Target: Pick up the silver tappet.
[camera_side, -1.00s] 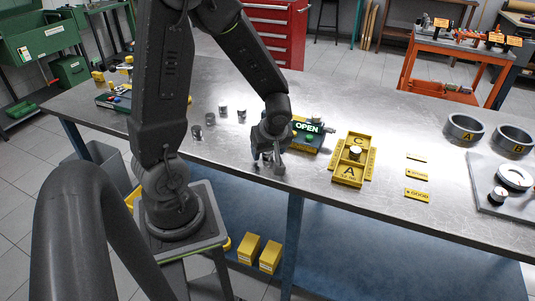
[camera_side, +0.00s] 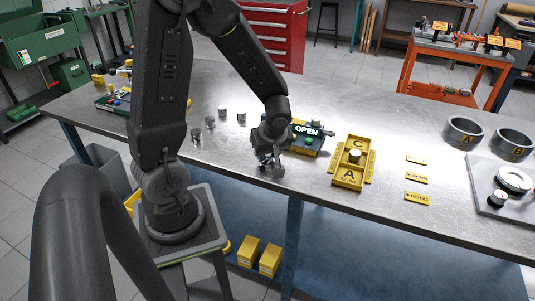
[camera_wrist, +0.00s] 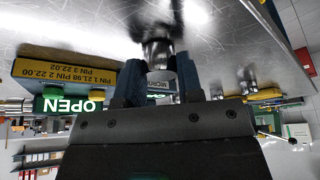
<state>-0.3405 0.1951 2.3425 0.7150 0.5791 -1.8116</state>
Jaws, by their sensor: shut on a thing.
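My gripper (camera_side: 267,164) is low over the steel bench (camera_side: 318,200), left of the yellow tray. In the wrist view, my gripper (camera_wrist: 158,86) has its two dark fingers shut on a silver tappet (camera_wrist: 158,52), a short shiny cylinder between the fingertips. The tappet is close to the bench; I cannot tell whether it touches. In the side view the gripper largely hides it. Several other small silver cylinders, one of them here (camera_side: 241,118), stand on the bench to the left.
A green device with a lit OPEN sign (camera_side: 307,131) is close behind my gripper. A yellow tray (camera_side: 347,182) marked A and C stands to the right, holding a small cylinder. Yellow tags (camera_side: 416,177) and grey rings (camera_side: 464,131) lie further right. Bench between them is clear.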

